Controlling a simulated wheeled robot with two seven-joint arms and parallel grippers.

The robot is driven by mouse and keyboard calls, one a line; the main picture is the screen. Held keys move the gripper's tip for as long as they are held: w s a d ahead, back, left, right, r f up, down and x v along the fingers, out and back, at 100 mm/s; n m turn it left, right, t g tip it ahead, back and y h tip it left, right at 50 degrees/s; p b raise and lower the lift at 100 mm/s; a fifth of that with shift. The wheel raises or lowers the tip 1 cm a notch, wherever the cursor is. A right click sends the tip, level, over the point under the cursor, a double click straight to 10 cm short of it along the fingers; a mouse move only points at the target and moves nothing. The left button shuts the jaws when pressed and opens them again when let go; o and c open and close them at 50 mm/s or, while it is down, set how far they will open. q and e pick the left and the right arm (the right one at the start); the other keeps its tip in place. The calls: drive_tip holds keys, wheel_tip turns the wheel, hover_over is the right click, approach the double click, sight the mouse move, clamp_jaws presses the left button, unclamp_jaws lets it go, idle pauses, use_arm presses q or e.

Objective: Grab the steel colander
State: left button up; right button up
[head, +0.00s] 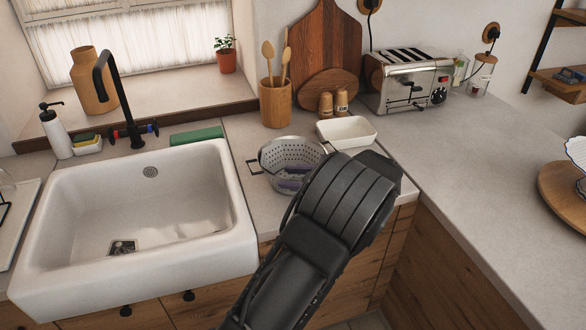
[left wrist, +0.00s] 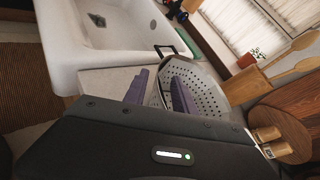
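The steel colander (head: 290,150) stands on the counter right of the sink. It is a perforated metal bowl with dark loop handles at its sides. It also shows in the left wrist view (left wrist: 205,88), with one handle at its far side. My left gripper (head: 292,179) has purple fingers and is at the colander's near side. In the left wrist view the fingers (left wrist: 162,92) are apart. One finger overlaps the colander's inside and the other is beyond its rim. I cannot tell whether either touches it. My arm hides part of the colander's near right side. My right gripper is not in view.
A white dish (head: 346,131) stands close behind the colander at right. A utensil holder (head: 275,103), two shakers and a toaster (head: 408,82) stand farther back. The white sink (head: 140,210) is at left. The right counter (head: 480,170) is mostly clear.

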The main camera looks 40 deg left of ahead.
sight(271, 176)
use_arm(q)
drive_tip(key=x, duration=0.3)
drive_tip(key=shift+a+p, duration=0.4)
drive_tip(key=shift+c, duration=0.2)
drive_tip(key=shift+s, duration=0.1)
clamp_jaws()
idle(1.1)
